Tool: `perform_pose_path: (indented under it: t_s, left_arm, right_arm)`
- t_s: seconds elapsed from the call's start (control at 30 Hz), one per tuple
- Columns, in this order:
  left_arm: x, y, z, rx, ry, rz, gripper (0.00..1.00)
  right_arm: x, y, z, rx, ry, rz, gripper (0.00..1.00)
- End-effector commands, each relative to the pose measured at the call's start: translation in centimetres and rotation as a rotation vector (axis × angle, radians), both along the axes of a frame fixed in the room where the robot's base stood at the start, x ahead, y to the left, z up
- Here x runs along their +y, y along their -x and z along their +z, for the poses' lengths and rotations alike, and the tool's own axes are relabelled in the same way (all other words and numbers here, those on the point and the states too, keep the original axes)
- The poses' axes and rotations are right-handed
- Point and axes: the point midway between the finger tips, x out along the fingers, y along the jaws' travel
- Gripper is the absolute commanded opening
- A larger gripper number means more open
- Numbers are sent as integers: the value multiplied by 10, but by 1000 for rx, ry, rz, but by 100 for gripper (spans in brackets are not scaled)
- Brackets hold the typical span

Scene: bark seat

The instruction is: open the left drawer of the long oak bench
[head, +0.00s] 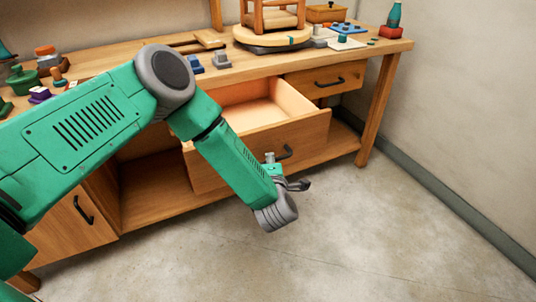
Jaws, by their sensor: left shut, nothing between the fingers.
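The long oak bench (392,47) stands against the wall. Its left drawer (308,133) is pulled well out, and its inside looks empty where I can see it. A dark handle (286,152) is on the drawer's front. My green left arm crosses in front of the bench and hides part of the drawer's left side. My left gripper (293,184) is shut and empty, just in front of the drawer front and below the handle. I cannot tell whether it touches the drawer. My right gripper is out of view.
A second drawer (305,79) to the right is shut. A cabinet door (67,228) is at lower left. A wooden stool (272,18) stands on a round turntable (266,37) on the bench top, among small items. The concrete floor (330,235) in front is clear.

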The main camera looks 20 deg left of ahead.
Motion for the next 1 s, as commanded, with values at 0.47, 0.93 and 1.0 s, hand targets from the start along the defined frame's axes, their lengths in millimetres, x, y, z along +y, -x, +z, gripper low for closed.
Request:
perform_pose_path:
  t_s: [0.47, 0.93, 1.0]
  left_arm:
    - [-2, -1, 2, -5, 3, -4, 32]
    - [-16, 27, 6, -1, 4, -6, 32]
    - [-24, 40, 8, -1, 4, -6, 32]
  right_arm:
    - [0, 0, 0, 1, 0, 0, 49]
    - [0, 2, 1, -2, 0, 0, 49]
    - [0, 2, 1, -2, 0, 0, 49]
